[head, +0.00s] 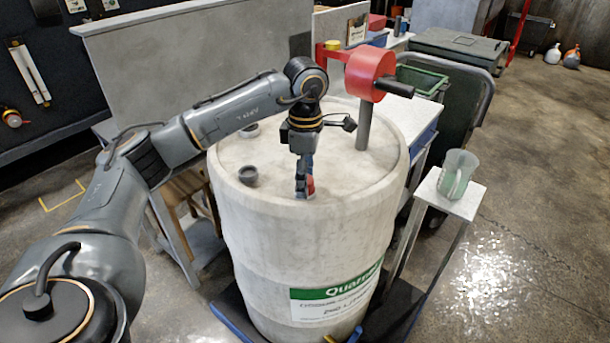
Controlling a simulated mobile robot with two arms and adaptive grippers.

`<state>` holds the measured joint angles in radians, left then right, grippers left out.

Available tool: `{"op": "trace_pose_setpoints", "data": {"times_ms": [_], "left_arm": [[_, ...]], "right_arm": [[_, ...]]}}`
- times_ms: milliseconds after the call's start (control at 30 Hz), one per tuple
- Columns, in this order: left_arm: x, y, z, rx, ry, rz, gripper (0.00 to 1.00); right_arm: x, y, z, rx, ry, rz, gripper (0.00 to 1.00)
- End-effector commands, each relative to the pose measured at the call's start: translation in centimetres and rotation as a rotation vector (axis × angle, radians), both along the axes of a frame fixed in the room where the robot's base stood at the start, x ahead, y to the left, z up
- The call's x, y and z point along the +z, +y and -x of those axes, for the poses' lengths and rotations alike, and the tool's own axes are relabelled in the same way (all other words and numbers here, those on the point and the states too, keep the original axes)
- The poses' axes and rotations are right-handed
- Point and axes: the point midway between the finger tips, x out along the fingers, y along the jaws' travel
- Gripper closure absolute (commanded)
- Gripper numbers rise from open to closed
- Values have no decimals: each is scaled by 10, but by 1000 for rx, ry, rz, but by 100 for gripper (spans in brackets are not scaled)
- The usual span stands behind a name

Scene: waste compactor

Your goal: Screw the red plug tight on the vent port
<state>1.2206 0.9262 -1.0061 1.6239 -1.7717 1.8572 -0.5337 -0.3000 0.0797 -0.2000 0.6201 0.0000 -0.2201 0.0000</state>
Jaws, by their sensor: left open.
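A white drum (300,240) with a green label stands in the middle of the head view. My left gripper (304,190) points down over the front part of the drum's lid. A small red plug (311,185) shows at its fingertips, partly hidden behind them. My left gripper is open around or beside the plug; I cannot tell which. The vent port under the plug is hidden by the fingers. My right gripper is not in view.
A red hand pump (370,75) on a grey pipe rises from the lid's back right. Grey fittings (248,175) sit on the lid's left. A clear jug (457,175) stands on a narrow side table (450,203) at right. A green wheeled bin (460,90) is behind.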

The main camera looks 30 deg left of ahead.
Motion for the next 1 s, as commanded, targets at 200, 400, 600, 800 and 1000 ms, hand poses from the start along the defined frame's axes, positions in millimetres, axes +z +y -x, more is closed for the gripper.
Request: {"op": "trace_pose_setpoints", "data": {"times_ms": [200,400,600,800,1000], "left_arm": [[1,0,0,284,0,0,42],[0,0,0,413,0,0,42],[1,0,0,643,1,0,42],[1,0,0,836,0,0,42],[0,0,0,852,0,0,42]], "right_arm": [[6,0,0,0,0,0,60],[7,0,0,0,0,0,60],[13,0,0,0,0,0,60],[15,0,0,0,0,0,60],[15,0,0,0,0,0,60]]}}
